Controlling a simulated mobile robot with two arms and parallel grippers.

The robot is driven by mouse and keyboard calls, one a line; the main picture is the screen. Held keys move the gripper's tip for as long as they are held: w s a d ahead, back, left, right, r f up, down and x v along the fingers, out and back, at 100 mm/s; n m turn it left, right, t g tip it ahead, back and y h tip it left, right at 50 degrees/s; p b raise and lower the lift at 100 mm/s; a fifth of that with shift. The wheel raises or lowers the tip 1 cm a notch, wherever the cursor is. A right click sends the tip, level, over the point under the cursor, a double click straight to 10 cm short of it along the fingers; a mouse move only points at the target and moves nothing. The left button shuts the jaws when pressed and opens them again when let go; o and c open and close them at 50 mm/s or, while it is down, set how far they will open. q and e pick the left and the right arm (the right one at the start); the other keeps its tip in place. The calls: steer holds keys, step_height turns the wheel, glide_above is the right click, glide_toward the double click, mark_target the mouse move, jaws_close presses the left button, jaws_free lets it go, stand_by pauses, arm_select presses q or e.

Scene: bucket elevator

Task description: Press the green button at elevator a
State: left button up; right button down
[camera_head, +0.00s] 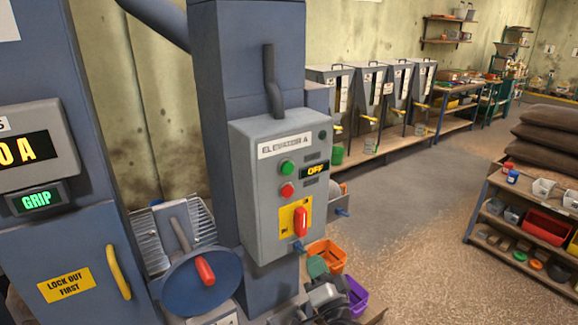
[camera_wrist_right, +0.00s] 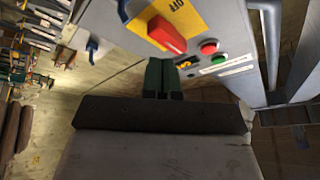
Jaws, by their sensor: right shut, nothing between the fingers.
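The grey ELEVATOR A control box (camera_head: 261,203) is on a blue-grey column. Its green button (camera_head: 288,168) sits above a red button (camera_head: 287,190), left of a display (camera_head: 314,171) reading OFF. In the right wrist view the green button (camera_wrist_right: 219,59) lies beside the red one, to the upper right of my fingers. My right gripper (camera_head: 317,266) is low and right of the box in the head view. Its dark green fingers (camera_wrist_right: 162,75) are shut and empty, apart from the green button. My left gripper is out of view.
A red rotary switch (camera_head: 301,222) on a yellow plate is below the buttons and shows large near my fingers in the wrist view (camera_wrist_right: 166,35). An orange bin (camera_head: 327,253) and a purple bin (camera_head: 357,296) stand low behind my right arm. Open floor (camera_head: 410,215) lies right of the box.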

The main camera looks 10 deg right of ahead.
mark_target(288, 169)
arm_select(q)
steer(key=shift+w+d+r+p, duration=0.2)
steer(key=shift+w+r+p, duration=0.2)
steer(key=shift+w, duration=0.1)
arm_select(e)
step_height(288, 169, up, 20)
steer(key=s+m+t+h, duration=0.2)
steer(key=m+t+h, duration=0.1)
steer(key=m, duration=0.4)
steer(key=shift+s+d+t, duration=0.25)
steer(key=shift+d+t, duration=0.05)
steer(key=shift+t, duration=0.5)
arm_select(q)
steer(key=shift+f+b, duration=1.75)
steer(key=shift+b, duration=0.1)
arm_select(e)
steer(key=shift+w+a, duration=0.5)
steer(key=shift+w, duration=0.9)
steer(key=shift+w+a, duration=0.5)
steer(key=shift+w, duration=0.85)
steer(key=shift+w+a, duration=0.5)
steer(key=shift+w, duration=0.9)
steer(key=shift+w+a, duration=0.15)
steer(key=shift+w, duration=0.25)
